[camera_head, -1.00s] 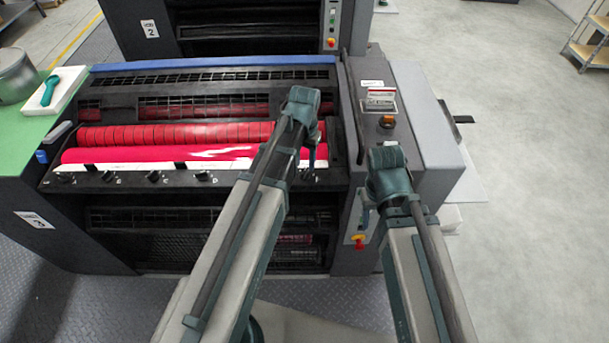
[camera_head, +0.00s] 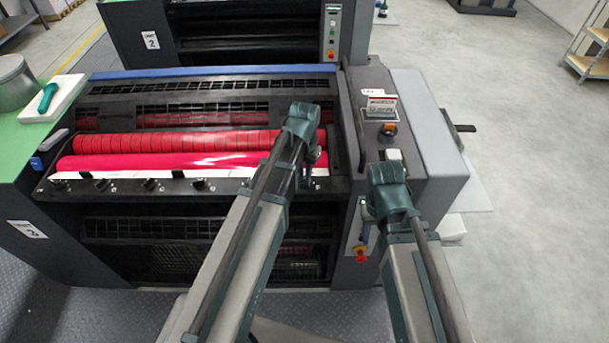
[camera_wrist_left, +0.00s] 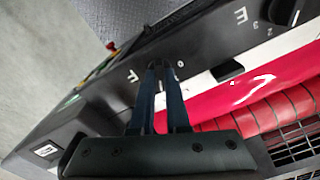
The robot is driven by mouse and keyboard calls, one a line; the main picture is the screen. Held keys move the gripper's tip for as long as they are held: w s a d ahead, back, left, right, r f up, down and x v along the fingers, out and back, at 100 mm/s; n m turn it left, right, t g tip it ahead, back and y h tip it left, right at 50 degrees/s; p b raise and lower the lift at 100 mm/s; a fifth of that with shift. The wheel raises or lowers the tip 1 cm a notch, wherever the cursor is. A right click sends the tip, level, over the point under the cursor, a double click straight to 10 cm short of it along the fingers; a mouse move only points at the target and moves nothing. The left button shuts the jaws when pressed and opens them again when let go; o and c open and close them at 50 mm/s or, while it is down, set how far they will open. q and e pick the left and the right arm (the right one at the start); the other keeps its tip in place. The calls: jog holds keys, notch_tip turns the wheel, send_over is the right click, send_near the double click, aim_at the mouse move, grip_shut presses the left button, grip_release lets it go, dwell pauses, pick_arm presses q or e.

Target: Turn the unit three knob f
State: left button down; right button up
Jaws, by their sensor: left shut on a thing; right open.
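Unit three is the near press, with a white number plate (camera_head: 28,229) at its left and red rollers (camera_head: 180,162). A row of small dark knobs, one of them here (camera_head: 150,185), runs along its front ledge. My left gripper (camera_wrist_left: 160,68) points down at this ledge and is shut on knob f, beside the printed letter F. The fingertips hide nearly all of the knob, so its pointer angle cannot be told. In the head view my left arm hides that spot. My right gripper (camera_head: 365,215) is open and empty, by the press's right front side.
Knob E (camera_wrist_left: 283,12) lies further along the ledge. An orange button (camera_head: 388,129) and a small sign (camera_head: 381,104) are on the right-hand console. A red and yellow switch (camera_head: 360,255) is low on the front. Open floor lies to the right.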

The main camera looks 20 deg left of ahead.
dwell(0.3)
pick_arm(q)
jog(key=n, duration=1.9)
jog(key=shift+n, duration=0.6)
jog(key=c, duration=0.9)
grip_release()
